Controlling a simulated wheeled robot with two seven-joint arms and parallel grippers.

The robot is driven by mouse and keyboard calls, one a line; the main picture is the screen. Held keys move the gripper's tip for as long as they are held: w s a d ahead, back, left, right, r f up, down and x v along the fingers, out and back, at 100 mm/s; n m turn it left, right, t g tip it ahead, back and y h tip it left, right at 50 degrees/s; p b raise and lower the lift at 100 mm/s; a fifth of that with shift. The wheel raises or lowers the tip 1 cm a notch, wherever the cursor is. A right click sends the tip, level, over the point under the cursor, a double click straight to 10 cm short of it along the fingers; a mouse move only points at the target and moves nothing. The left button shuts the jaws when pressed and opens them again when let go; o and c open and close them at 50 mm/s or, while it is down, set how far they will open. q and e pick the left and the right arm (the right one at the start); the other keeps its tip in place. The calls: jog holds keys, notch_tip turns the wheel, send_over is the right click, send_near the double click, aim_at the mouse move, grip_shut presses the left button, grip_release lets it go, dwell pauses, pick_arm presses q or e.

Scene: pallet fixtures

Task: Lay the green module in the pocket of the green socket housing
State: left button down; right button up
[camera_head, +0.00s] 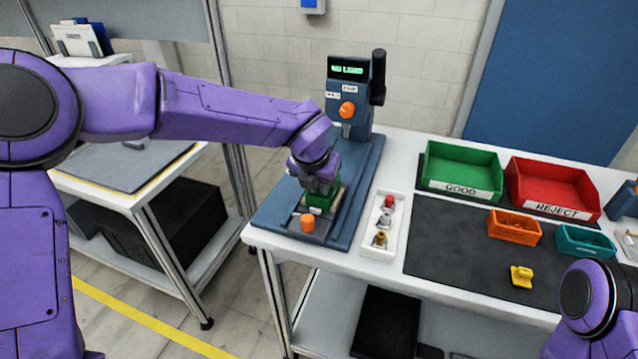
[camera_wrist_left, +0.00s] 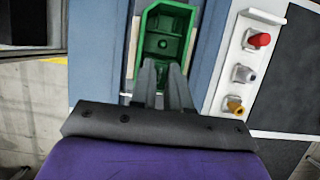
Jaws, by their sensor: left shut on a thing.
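My left gripper (camera_head: 320,182) is over the blue test fixture (camera_head: 364,182), pointing down. It is shut on the green module, which my fingers and the matching green partly hide. The green socket housing (camera_head: 318,205) stands on the fixture plate, right below the fingers. In the left wrist view the housing's angular green rim (camera_wrist_left: 188,22) surrounds darker green parts, and my left fingertips (camera_wrist_left: 163,65) reach its near end. I cannot tell whether the module rests fully in the pocket. My right gripper is out of view.
An orange knob (camera_head: 307,223) stands in front of the housing. A white tray (camera_head: 377,246) with small plugs is to the right. Farther right are the green GOOD bin (camera_head: 461,170), the red REJECT bin (camera_head: 553,188) and a yellow part (camera_head: 521,276) on the dark mat (camera_head: 440,259).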

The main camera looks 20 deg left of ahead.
pick_arm(q)
jog(key=shift+f+b, duration=0.45)
jog(key=shift+f, duration=0.2)
dwell(0.3)
jog(key=c, duration=1.4)
grip_release()
jog(key=shift+r, duration=0.2)
jog(key=shift+r+p, duration=1.15)
jog(key=shift+r, duration=0.05)
jog(key=shift+o, duration=0.2)
